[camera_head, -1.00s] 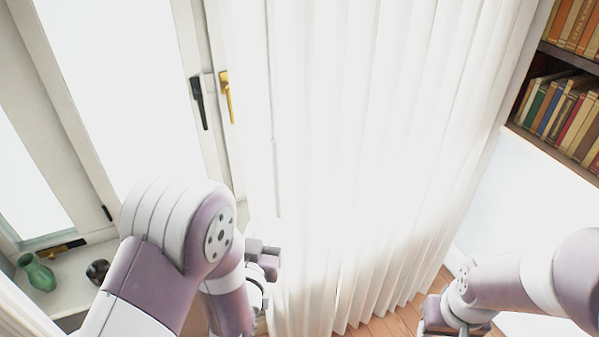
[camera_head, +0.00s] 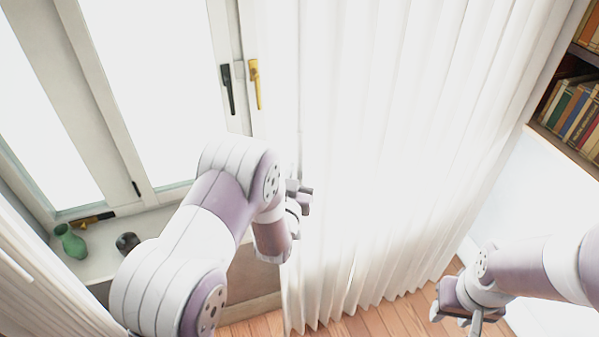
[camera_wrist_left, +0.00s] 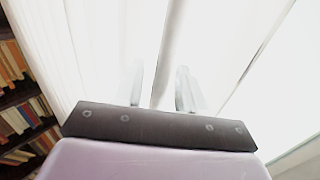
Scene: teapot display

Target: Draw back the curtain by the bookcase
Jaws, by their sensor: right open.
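The white pleated curtain (camera_head: 400,150) hangs from the top of the head view down to the wooden floor, between the window and the bookcase (camera_head: 570,85). My left gripper (camera_head: 306,196) is at the curtain's left edge. In the left wrist view its two fingers (camera_wrist_left: 162,88) stand apart, with a fold of the curtain (camera_wrist_left: 168,45) showing between or just beyond them. I cannot tell whether they touch the cloth. My right gripper (camera_head: 462,315) is low at the right, open and empty, to the right of the curtain's lower edge.
The window has a black handle (camera_head: 228,90) and a gold handle (camera_head: 255,84). A green vase (camera_head: 71,242) and a dark round pot (camera_head: 127,243) stand on the sill at the left. Another curtain (camera_head: 40,285) hangs at the lower left. Bare floor (camera_head: 385,320) shows below the curtain.

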